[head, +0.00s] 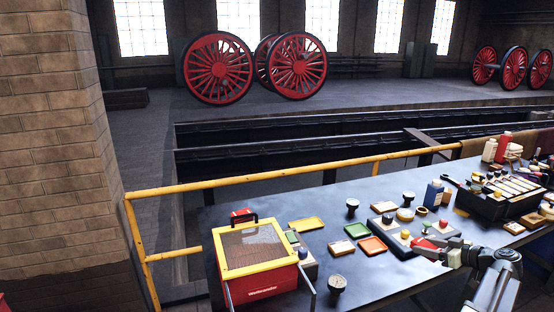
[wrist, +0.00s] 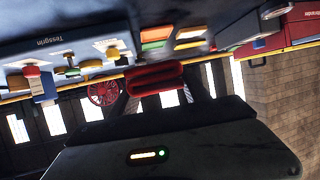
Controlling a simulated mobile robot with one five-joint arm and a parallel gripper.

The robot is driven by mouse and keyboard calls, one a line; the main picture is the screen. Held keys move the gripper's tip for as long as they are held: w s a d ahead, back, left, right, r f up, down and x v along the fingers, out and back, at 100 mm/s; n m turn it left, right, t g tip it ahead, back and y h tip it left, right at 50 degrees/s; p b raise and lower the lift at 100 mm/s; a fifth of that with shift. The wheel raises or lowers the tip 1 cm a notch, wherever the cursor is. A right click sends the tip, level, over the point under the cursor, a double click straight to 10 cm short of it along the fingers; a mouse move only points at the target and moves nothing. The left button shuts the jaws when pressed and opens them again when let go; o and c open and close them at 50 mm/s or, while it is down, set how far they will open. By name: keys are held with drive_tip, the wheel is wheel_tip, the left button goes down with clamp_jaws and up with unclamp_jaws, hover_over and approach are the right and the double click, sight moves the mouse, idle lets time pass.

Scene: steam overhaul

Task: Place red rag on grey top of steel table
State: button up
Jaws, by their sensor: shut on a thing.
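The red rag (wrist: 155,78) shows as a folded red roll in the middle of the wrist view, just beyond the dark body of my gripper. My gripper (head: 432,249) is shut on it, and a small red patch shows at the jaws in the head view. I cannot tell how high the rag is above the table.
A red case with a yellow-framed lid (head: 256,250) stands on the table's left. An orange tray (head: 373,246), a green tray (head: 357,230) and a dark gauge (head: 337,284) lie nearby. A black crate (head: 500,205) is at right. A yellow rail (head: 250,180) runs behind.

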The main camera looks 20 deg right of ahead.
wheel_tip(320, 180, down, 8)
drive_tip(key=b, duration=0.7)
drive_tip(key=shift+r, duration=0.25)
drive_tip(key=b, duration=0.1)
hover_over(372, 274)
drive_tip(key=s+d, duration=0.1)
drive_tip(key=shift+s+d+f, duration=0.15)
drive_tip(key=shift+d+f, duration=0.05)
drive_tip(key=shift+f, duration=0.45)
drive_tip(key=shift+w+a+f+b, duration=0.65)
drive_tip(key=shift+a+f+b, duration=0.15)
drive_tip(key=shift+a+b, duration=0.15)
wheel_tip(372, 274, down, 2)
drive_tip(key=shift+d+f+b, duration=0.1)
drive_tip(key=shift+d+b, duration=0.05)
drive_tip(key=shift+b, duration=0.9)
drive_tip(key=shift+r, duration=0.25)
drive_tip(key=shift+f, duration=0.2)
drive_tip(key=o, duration=1.4)
